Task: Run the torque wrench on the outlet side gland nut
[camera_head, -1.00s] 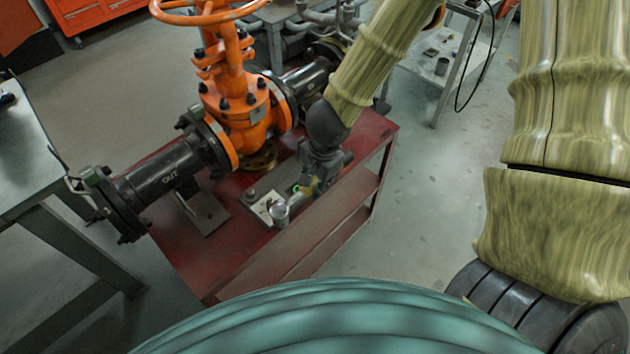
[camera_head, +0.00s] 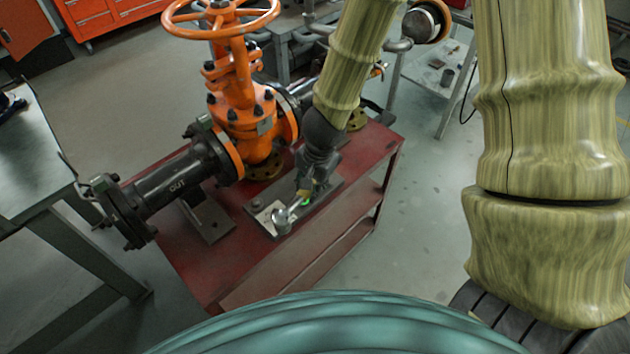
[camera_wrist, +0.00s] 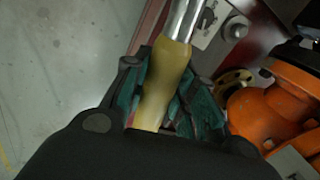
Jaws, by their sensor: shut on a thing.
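My gripper (camera_head: 305,190) is shut on the yellow handle (camera_wrist: 165,85) of the torque wrench; the wrist view shows green finger pads on both sides of it. The wrench's metal shaft (camera_wrist: 183,20) runs out past the fingers. In the head view its round silver head (camera_head: 282,220) is low over the grey plate on the cart; I cannot tell whether it touches. The orange gate valve (camera_head: 250,125) stands left of my gripper, with its black outlet pipe (camera_head: 172,188) marked OUT. The gland area (camera_head: 222,72) is under the handwheel; single nuts are too small to tell apart.
The grey plate (camera_head: 256,208) lies on the red cart (camera_head: 225,272). An orange handwheel (camera_head: 220,14) tops the valve. A metal bench (camera_head: 35,165) stands at left, and a grey table (camera_head: 430,80) behind at right. The floor right of the cart is clear.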

